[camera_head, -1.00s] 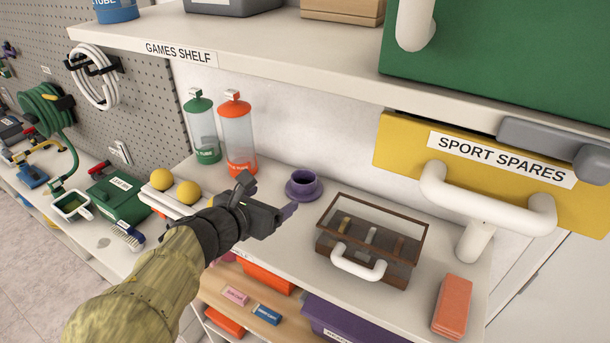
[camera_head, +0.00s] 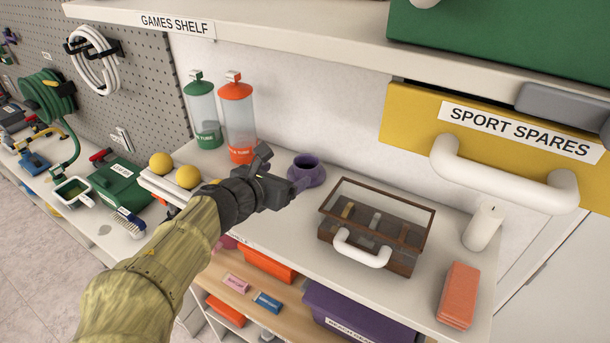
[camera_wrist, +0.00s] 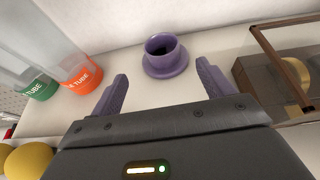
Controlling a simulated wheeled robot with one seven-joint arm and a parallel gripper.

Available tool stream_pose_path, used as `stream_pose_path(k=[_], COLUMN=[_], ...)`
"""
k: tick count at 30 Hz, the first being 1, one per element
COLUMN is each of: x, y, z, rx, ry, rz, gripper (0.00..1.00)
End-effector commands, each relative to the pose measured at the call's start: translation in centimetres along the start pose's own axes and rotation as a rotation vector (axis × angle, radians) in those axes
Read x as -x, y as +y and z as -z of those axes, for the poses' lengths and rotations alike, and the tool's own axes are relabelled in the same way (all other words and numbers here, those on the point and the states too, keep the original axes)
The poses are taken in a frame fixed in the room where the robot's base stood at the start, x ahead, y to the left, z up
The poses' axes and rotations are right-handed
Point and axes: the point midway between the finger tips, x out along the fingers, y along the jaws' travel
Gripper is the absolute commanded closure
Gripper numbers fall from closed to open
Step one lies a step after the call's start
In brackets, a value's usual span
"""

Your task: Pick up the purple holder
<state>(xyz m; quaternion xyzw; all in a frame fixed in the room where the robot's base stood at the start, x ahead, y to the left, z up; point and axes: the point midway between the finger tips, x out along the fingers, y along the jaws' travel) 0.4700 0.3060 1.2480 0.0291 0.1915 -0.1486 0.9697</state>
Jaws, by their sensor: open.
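The purple holder (camera_head: 307,170) is a round cup on a wide flanged base, standing upright on the white shelf. In the wrist view the holder (camera_wrist: 165,57) lies ahead of my gripper, between the lines of its two fingers, with its dark opening facing up. My gripper (camera_head: 296,184) is open and empty; in the head view it is just in front of and left of the holder, partly overlapping it. In the wrist view both purple fingers (camera_wrist: 160,88) are spread apart and a gap shows between them and the holder.
Green (camera_head: 203,112) and orange (camera_head: 239,122) tubes stand left of the holder. A brown clear-lidded case (camera_head: 410,262) with a white handle stands to the right. Yellow balls (camera_head: 188,177) sit left of my wrist. The games shelf (camera_head: 260,38) overhangs above.

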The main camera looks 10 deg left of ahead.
Motion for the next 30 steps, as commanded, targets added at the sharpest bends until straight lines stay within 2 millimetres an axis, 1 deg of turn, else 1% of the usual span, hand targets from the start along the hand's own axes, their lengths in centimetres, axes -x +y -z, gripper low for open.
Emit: stream_pose_path(k=[1,9,13,16,26,29,30], x=[-0.9,-5.3,-7.0,-7.6,-7.7,-8.5,-9.0], y=[-0.1,-0.1,-0.1,-0.1,-0.1,-0.1,-0.2], z=[-0.2,-0.3,-0.2,-0.1,-0.1,-0.4,-0.5], rx=[0.001,0.001,0.0,0.0,0.0,0.002,0.003], ry=[-0.002,-0.001,-0.001,0.0,0.0,0.0,0.0], rz=[0.006,0.005,0.003,0.001,0.001,0.001,0.003], gripper=[0.2,0.2,0.2,0.2,0.2,0.2,0.2])
